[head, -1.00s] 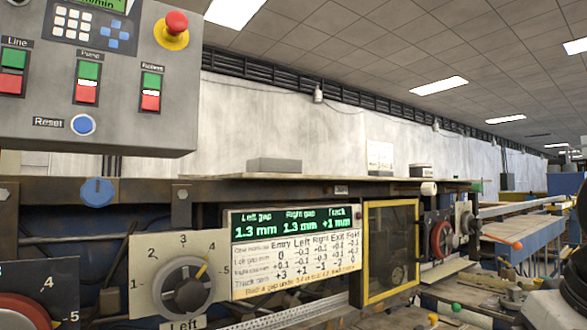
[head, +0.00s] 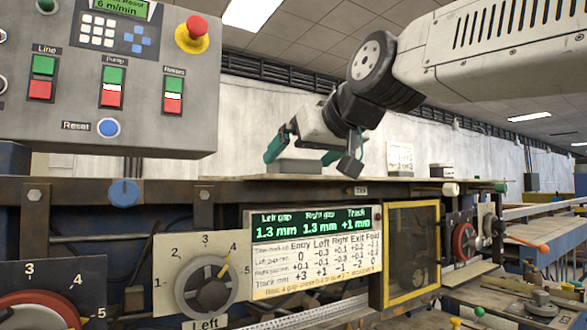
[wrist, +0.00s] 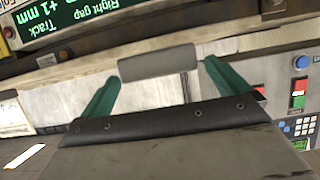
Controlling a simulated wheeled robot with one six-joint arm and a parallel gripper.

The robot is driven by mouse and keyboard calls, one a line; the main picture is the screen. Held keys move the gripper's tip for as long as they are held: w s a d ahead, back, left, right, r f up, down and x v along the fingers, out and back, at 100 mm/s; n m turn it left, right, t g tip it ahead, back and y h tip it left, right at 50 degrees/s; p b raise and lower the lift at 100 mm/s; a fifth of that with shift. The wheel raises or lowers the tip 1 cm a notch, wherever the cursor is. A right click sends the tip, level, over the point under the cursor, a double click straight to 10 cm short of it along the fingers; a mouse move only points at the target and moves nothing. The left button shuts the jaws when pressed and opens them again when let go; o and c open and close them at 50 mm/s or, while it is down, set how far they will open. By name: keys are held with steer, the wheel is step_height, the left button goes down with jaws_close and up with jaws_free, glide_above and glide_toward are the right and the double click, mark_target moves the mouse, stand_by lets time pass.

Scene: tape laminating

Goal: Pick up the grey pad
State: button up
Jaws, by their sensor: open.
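The grey pad (head: 296,167) is a flat block lying on the ledge above the display, with a pale wall behind it. My gripper (head: 303,160) is at the pad, with its teal fingers spread and partly in front of it. The wrist view shows the pad (wrist: 157,63) between and just beyond the open fingertips (wrist: 163,72), one finger near each end. I see no clear grip on the pad. How far the fingertips are from it in depth is hard to tell.
The control box (head: 120,75) with its red stop button hangs at the upper left. The gap display (head: 315,220) and dials are below the ledge (head: 390,181). A white card (head: 400,158) and a small dark-topped block (head: 442,170) stand right of the pad.

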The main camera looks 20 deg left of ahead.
mark_target(296, 163)
steer(key=x, duration=0.3)
steer(key=shift+w+f, duration=0.1)
steer(key=shift+f, duration=0.05)
steer(key=c, duration=0.9)
